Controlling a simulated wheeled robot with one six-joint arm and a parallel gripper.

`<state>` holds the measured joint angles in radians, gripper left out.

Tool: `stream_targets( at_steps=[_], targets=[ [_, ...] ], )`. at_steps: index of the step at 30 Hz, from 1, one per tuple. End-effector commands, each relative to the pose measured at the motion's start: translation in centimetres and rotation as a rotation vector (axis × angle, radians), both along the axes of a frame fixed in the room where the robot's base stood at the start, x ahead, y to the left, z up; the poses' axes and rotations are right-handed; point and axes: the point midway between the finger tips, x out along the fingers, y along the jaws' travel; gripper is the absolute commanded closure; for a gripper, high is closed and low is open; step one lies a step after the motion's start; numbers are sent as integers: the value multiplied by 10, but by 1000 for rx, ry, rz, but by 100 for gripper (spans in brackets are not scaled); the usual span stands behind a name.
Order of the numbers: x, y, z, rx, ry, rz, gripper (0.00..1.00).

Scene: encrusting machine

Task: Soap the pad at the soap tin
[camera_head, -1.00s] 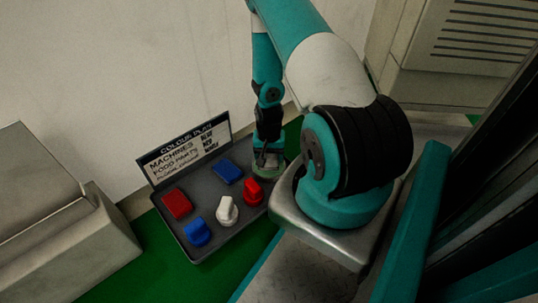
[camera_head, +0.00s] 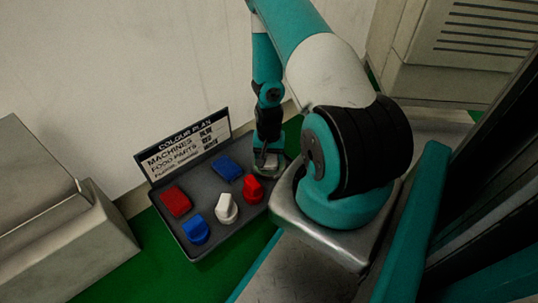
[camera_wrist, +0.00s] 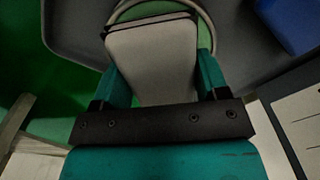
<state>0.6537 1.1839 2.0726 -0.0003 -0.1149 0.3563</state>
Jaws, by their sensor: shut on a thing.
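My gripper (camera_wrist: 160,85) is shut on a pale grey pad (camera_wrist: 153,62), with one teal finger on each side of it in the wrist view. The pad's far end is over the round rim of the soap tin (camera_wrist: 211,28), which has green inside it. I cannot tell whether the pad touches the soap. In the head view, my gripper (camera_head: 267,158) points down at the tin (camera_head: 280,168), at the back right corner of the grey tray. The pad is hard to make out there.
The grey tray (camera_head: 206,180) holds a red pad (camera_head: 176,202), a flat blue pad (camera_head: 227,169), and blue (camera_head: 196,231), white (camera_head: 227,208) and red (camera_head: 252,189) handled pieces. A colour plan sign (camera_head: 185,147) stands behind. A metal machine (camera_head: 60,220) is at left.

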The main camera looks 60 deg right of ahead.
Motion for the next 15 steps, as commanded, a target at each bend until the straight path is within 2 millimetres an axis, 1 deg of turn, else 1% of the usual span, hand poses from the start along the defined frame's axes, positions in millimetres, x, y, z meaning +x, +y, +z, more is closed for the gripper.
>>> stream_targets(
  at_steps=[15],
  targets=[
    [0, 0, -7, 0, 0, 0, 51]
  ],
)
